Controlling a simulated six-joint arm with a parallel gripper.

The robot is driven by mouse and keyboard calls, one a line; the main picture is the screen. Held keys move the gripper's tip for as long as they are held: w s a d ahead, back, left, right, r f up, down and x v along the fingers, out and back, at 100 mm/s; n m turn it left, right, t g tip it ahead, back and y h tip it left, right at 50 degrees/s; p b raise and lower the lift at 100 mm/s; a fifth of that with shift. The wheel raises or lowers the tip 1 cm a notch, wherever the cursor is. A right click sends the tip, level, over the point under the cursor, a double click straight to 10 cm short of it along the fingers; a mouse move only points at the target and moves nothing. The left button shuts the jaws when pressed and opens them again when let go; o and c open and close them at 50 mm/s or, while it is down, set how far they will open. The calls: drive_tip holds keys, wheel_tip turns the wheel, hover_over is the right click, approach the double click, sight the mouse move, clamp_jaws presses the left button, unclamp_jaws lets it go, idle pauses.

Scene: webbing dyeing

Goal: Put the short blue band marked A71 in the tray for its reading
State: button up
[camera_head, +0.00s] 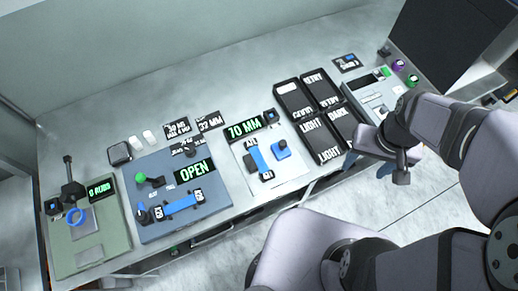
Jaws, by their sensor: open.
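A short blue band (257,158) lies on the white station at centre, below a display (244,128) reading 70 MM. It has white labels at its ends, too small to read surely. A second blue band (181,205) lies across the blue station under a display reading OPEN (194,172). My gripper (376,166) is open over the bench's front edge, right of these trays, apart from both bands. Its fingertips are partly hard to make out.
A blue block (281,149) stands beside the centre band. A pale device (376,96) and coloured knobs stand at right. The bench's back strip is mostly clear.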

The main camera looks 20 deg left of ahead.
drive_tip(key=s+r+p, duration=0.2)
drive_tip(key=n+t+y, duration=0.4)
drive_tip(key=n+t, duration=0.1)
drive_tip(key=n, duration=0.1)
hover_over(259, 157)
drive_tip(key=w+d, duration=0.3)
drive_tip(key=d, duration=0.4)
drive_tip(key=f, duration=1.3)
drive_tip(key=shift+s+f, duration=0.25)
drive_tip(key=s+a+y, duration=0.1)
drive_tip(key=a, duration=0.1)
drive_tip(key=s+a+f+n, duration=0.1)
drive_tip(key=a, duration=0.1)
drive_tip(key=s+a+f+n+y, duration=0.1)
drive_tip(key=a, duration=0.1)
drive_tip(key=shift+s+t+y, duration=0.3)
drive_tip(key=shift+s+t, duration=0.05)
drive_tip(key=shift+t, duration=0.05)
drive_tip(key=b+x, duration=0.2)
drive_tip(key=b, duration=0.2)
drive_tip(key=shift+f, duration=0.1)
drive_tip(key=shift+w+b, duration=0.1)
drive_tip(key=shift+b, duration=0.25)
